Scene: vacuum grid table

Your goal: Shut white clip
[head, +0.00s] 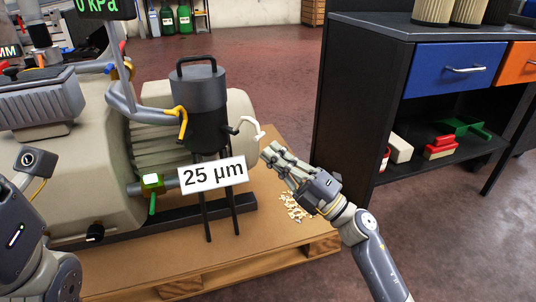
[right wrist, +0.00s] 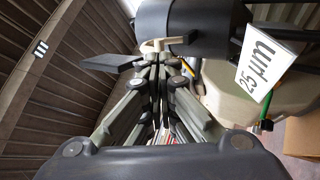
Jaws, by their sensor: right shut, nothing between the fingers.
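The white clip (head: 250,128) is on the right side of a dark filter canister (head: 200,100) and sticks out from it, bent away from the wall. My right gripper (head: 268,150) is just below and to the right of the clip, its fingers together and empty. In the right wrist view the pale clip (right wrist: 168,44) lies just beyond the closed fingertips (right wrist: 160,62), against the dark canister (right wrist: 185,22). I cannot tell whether the fingertips touch it.
A "25 µm" sign (head: 212,175) hangs in front of the canister's legs. The large beige pump (head: 100,160) stands behind on a wooden pallet (head: 270,240). A dark cabinet (head: 350,100) with a blue drawer (head: 450,68) stands to the right.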

